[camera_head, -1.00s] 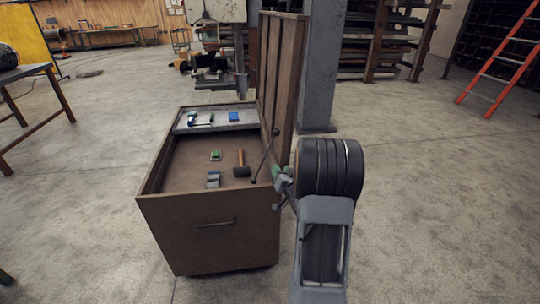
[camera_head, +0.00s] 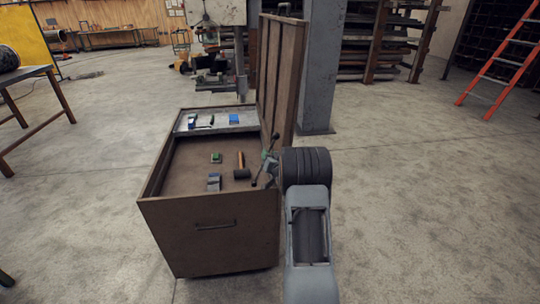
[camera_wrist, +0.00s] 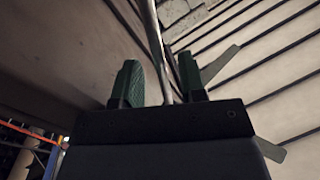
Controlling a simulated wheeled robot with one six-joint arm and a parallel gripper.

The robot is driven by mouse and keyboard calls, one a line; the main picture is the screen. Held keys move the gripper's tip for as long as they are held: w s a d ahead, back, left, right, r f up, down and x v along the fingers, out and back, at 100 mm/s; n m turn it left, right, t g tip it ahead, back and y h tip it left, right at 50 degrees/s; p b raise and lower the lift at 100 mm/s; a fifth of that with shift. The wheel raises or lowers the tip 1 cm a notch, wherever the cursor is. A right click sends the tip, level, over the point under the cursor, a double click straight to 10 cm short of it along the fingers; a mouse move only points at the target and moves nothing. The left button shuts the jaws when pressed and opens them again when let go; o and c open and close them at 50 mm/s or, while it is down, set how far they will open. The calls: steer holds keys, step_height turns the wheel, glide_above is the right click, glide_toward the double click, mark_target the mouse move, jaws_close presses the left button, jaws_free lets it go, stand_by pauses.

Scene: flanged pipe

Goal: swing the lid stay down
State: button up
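The lid stay (camera_head: 257,180) is a thin dark rod with a knob at its top, running slanted between the raised lid (camera_head: 281,75) and the chest's right side. In the wrist view the stay (camera_wrist: 153,35) is a grey rod passing between the two green fingers. My gripper (camera_head: 268,162) is at the stay's upper part, at the chest's right edge. In the wrist view my gripper (camera_wrist: 160,80) is open, with a visible gap between the rod and the left finger. The gripper partly hides the stay in the head view.
The brown chest (camera_head: 210,240) stands open. Inside are a hammer (camera_head: 241,170), small blocks (camera_head: 214,182) and a grey tray (camera_head: 212,128) at the back. A grey column (camera_head: 320,70) stands behind the lid.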

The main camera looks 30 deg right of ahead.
steer(key=shift+w, duration=0.2)
steer(key=shift+c, duration=0.3)
jaws_close()
steer(key=shift+d, duration=0.1)
